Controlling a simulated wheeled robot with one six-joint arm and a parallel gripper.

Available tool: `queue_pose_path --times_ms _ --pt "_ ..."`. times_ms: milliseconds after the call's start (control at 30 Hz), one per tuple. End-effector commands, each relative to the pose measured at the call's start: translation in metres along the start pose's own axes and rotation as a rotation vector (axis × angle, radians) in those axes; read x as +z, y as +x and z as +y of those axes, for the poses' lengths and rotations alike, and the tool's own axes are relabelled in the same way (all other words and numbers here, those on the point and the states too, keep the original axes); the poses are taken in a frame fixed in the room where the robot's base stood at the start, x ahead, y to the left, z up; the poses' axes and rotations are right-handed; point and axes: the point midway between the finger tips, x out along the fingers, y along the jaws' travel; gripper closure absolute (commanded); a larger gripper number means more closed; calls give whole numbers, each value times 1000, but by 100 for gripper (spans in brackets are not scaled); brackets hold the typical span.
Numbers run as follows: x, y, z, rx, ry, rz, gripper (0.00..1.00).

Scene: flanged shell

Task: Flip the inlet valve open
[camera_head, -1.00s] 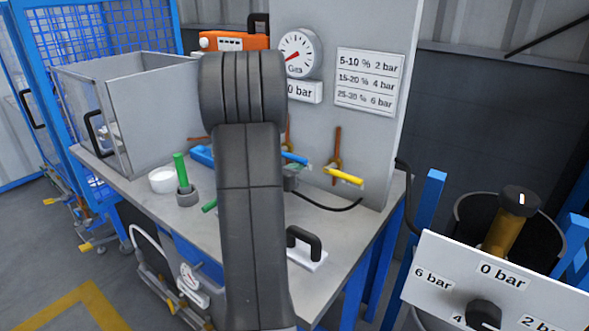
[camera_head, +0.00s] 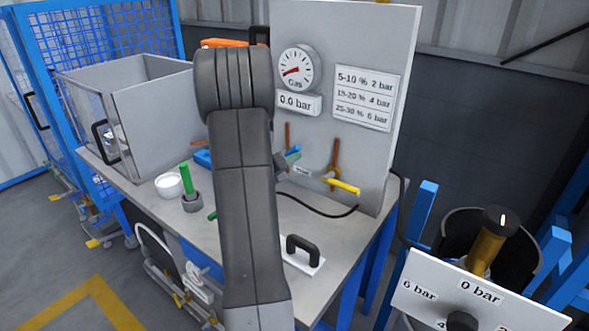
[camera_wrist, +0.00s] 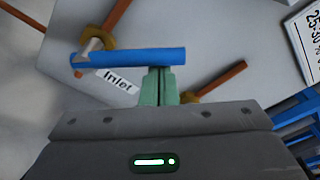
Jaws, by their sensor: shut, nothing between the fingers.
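The inlet valve's blue lever (camera_wrist: 128,57) lies across the wrist view, slanted to its copper pipe (camera_wrist: 112,18). The "Inlet" label (camera_wrist: 118,82) is just below it. In the head view the lever (camera_head: 293,153) shows beside my arm, its visible end tilted up to the right. My gripper (camera_wrist: 160,76) has its green fingers shut and empty. Their tips meet the lower edge of the lever near its right end; I cannot tell whether they press on it. In the head view my arm mostly hides the gripper and the valve body.
A yellow lever (camera_head: 344,187) sits on the panel (camera_head: 345,40) to the right. The gas gauge (camera_head: 297,68) is above, with a 0.0 bar display (camera_head: 297,103). A black handle (camera_head: 304,247) stands on the bench. A green-handled tool (camera_head: 187,180) is left of my arm.

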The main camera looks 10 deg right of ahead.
Motion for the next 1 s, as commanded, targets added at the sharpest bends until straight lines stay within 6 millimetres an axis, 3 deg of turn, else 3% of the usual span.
queue_pose_path --times_ms 300,700,1000 --pt "27 -4 -6 -41 -298 0 100" --pt "49 -7 1 -87 -620 -1 100" --pt "57 -8 6 -93 -659 0 100"
